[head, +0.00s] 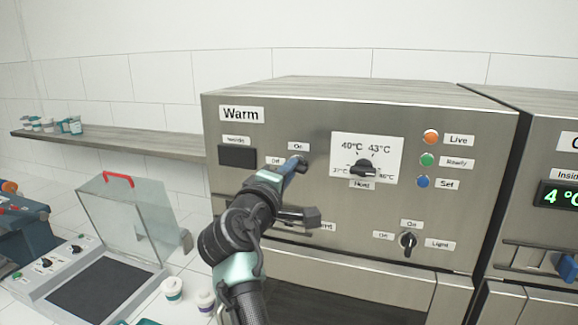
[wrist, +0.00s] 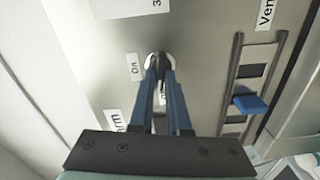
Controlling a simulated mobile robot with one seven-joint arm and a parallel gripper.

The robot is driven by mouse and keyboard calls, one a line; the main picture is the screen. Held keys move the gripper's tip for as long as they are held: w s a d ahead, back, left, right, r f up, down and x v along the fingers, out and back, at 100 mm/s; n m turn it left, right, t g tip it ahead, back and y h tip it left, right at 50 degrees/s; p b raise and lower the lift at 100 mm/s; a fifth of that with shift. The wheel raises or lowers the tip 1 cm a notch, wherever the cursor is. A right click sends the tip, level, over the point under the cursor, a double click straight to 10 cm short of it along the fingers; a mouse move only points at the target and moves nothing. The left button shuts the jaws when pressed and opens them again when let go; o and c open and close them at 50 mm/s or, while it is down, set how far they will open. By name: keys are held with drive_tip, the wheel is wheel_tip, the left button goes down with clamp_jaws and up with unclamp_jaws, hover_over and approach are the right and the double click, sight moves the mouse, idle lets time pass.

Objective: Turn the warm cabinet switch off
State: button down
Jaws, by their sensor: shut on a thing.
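The warm cabinet (head: 330,110) is a steel-fronted box labelled "Warm". Its power switch (wrist: 160,58) is a small rotary knob beside the "On" (head: 298,146) and "Off" (head: 275,161) labels. My gripper (head: 299,163) reaches up to this switch from below, and its blue fingers close around the knob in the wrist view (wrist: 160,68). The fingers cover most of the knob, so I cannot tell which label it points to. In the wrist view the "On" label (wrist: 134,66) is left of the knob, and the other label is partly hidden between the fingers.
The temperature dial (head: 365,168) and coloured lamps sit right of the switch. The light switch (head: 407,241) is lower right. A vent slider with a blue handle (wrist: 250,103) is near the fingers. A lidded machine (head: 100,285) and cups (head: 172,290) stand left.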

drive_tip(key=shift+n+p, duration=0.4)
drive_tip(key=shift+n, duration=0.7)
drive_tip(key=shift+f, duration=0.1)
drive_tip(key=c, duration=0.9)
unclamp_jaws()
drive_tip(key=shift+b+v, duration=2.7)
drive_tip(key=shift+v, duration=3.8)
